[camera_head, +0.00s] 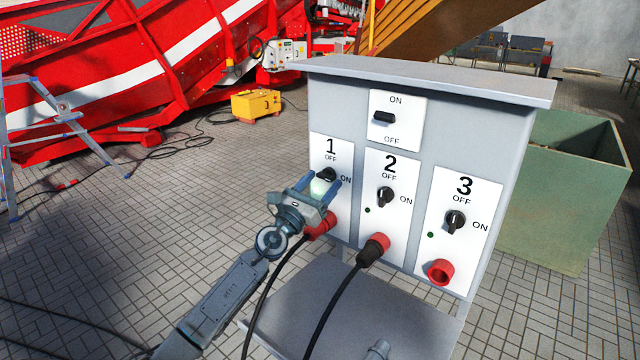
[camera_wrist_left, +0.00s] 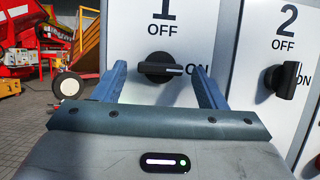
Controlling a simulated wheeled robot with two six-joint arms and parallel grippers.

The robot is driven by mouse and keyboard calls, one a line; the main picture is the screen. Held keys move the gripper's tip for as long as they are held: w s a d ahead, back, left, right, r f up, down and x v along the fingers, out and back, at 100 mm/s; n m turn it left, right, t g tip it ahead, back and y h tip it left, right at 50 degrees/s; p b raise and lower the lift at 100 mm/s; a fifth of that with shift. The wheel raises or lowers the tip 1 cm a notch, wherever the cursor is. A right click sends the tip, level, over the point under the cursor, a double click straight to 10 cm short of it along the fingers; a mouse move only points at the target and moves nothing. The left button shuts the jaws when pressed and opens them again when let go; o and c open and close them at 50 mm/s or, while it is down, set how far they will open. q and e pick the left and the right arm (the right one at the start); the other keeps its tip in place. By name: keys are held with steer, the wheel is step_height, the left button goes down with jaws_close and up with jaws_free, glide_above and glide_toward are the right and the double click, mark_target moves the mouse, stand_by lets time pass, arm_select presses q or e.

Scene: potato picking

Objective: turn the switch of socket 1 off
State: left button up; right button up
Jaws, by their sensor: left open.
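The black switch of socket 1 (camera_head: 329,173) is on the white panel marked 1, partly hidden by my gripper in the head view. In the left wrist view the switch (camera_wrist_left: 160,71) lies horizontal, with its white mark toward ON at the right. My left gripper (camera_head: 325,180) is open in front of this panel. In the left wrist view its blue fingers stand on either side of the switch, with gaps between them and it. Whether the fingertips reach the switch's depth is unclear. My right gripper is not in view.
The switch of socket 2 (camera_head: 385,196) and the switch of socket 3 (camera_head: 455,221) are to the right. Dark cables hang from red sockets 1 (camera_head: 322,230) and 2 (camera_head: 379,243). A grey shelf (camera_head: 345,315) juts out below. A green bin (camera_head: 560,190) stands at the right.

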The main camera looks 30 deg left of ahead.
arm_select(q)
steer(key=c, duration=1)
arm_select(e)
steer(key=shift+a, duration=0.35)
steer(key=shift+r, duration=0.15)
arm_select(q)
steer(key=n+g+y+p, duration=0.1)
steer(key=n+y+p, duration=0.1)
steer(key=n+p, duration=0.2)
steer(key=n+g+y+p, duration=0.1)
steer(key=n+y+p, duration=0.2)
steer(key=n+p, duration=0.2)
steer(key=d+r+n+g+y+p, duration=0.1)
steer(key=n+y+p, duration=0.1)
steer(key=n+p, duration=0.3)
steer(key=shift+s+n+g, duration=0.1)
steer(key=shift+n+g, duration=0.2)
steer(key=shift+n, duration=1.4)
steer(key=n+p, duration=0.2)
steer(key=shift+d+n+g+y, duration=0.1)
steer(key=shift+n+g+y, duration=0.2)
steer(key=shift+g, duration=0.1)
steer(key=shift+n+g+p, duration=0.45)
steer(key=shift+n+g, duration=0.05)
steer(key=shift+n, duration=0.7)
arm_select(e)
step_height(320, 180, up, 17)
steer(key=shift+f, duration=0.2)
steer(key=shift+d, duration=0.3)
